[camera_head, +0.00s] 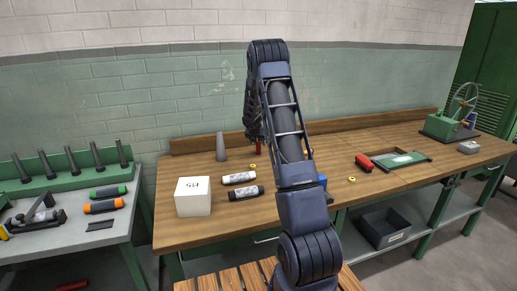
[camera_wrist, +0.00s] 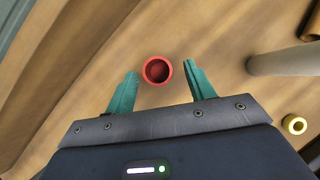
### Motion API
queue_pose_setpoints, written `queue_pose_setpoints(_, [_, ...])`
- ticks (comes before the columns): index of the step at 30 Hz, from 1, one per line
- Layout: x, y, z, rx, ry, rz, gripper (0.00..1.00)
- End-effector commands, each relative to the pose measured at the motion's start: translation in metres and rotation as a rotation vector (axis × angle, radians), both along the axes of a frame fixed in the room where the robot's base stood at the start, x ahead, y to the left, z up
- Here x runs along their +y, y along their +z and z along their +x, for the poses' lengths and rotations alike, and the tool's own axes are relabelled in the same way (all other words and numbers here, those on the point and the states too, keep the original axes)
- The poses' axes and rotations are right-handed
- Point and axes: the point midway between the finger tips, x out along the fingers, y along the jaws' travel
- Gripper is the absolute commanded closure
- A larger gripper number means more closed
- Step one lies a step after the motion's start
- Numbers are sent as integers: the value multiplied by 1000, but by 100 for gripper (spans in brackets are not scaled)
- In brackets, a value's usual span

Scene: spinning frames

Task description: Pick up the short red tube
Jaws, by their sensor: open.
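The short red tube (camera_wrist: 158,70) stands upright on the wooden bench, seen from above in the wrist view with its round opening facing the camera. In the head view the red tube (camera_head: 258,149) shows as a small red upright piece near the back of the bench, beside my arm. My gripper (camera_wrist: 158,86) is open, with its two teal fingers on either side of the tube's near edge and gaps at both sides. It holds nothing. In the head view my gripper is mostly hidden behind my arm.
A grey cone-like piece (camera_head: 221,147) stands left of the tube. A yellow ring (camera_wrist: 294,124) lies nearby.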

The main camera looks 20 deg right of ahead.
Motion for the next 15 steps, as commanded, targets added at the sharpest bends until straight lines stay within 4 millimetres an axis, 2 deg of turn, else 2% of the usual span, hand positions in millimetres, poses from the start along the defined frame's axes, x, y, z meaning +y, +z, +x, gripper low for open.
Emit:
queue_pose_setpoints(9, [-12,-32,18,1,-1,0,46])
queue_pose_setpoints(15, [-14,-35,20,-1,0,-1,46])
